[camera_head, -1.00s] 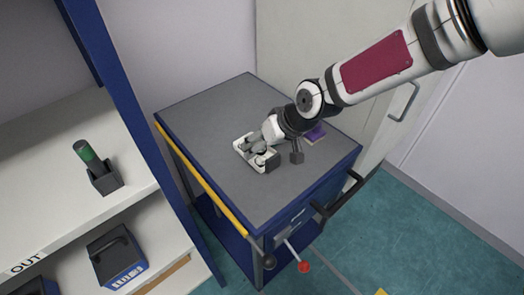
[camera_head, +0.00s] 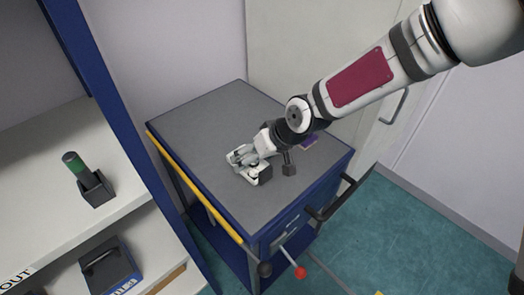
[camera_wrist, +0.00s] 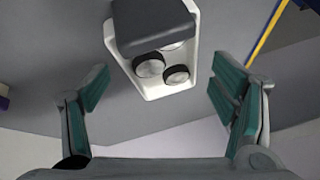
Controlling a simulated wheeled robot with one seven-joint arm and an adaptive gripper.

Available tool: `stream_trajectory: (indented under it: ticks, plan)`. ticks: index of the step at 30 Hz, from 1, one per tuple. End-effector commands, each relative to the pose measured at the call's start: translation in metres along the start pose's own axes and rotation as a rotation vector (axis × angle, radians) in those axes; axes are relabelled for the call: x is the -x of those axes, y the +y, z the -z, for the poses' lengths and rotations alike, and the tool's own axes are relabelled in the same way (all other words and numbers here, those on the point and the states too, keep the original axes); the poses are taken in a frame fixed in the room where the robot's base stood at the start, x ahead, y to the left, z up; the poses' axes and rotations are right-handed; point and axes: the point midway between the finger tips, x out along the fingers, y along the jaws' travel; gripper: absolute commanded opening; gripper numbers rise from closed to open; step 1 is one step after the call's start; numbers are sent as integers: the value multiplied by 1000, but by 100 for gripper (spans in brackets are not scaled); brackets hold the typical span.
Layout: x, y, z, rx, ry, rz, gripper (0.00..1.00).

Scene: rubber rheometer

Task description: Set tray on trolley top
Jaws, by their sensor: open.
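The white tray (camera_wrist: 193,50) rests on the grey trolley top (camera_head: 200,125), near its middle. In the wrist view it holds a dark grey block (camera_wrist: 150,22) and several round metal-topped pieces with dark sides (camera_wrist: 149,68). In the head view my gripper partly hides the tray (camera_head: 238,168). My gripper (camera_wrist: 160,82) is open, with its green-padded fingers spread on the left and right of the tray's near end. Gaps show between the fingers and the tray in the wrist view. My gripper also shows over the trolley (camera_head: 250,160) in the head view.
A purple item (camera_head: 309,140) lies on the trolley top, right of my arm. A yellow rail (camera_head: 195,187) runs along the trolley's left edge, and a black handle (camera_head: 330,200) juts out on the right. Shelves (camera_head: 60,160) stand at left. The trolley's back left is clear.

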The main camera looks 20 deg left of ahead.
Motion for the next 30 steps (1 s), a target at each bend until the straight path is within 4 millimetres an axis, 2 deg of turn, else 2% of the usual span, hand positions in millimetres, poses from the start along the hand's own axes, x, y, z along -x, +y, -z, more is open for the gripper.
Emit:
stream_trajectory:
  ticks: [5, 12, 18, 24, 30]
  plan:
    - [27, 2, 1, -3, 3, -4, 79]
    - [74, 1, 0, -3, 3, -4, 79]
    - [103, 0, 0, -1, 2, -2, 79]
    - [116, 0, 0, -1, 0, -1, 79]
    - [118, 0, 0, 0, 0, 0, 79]
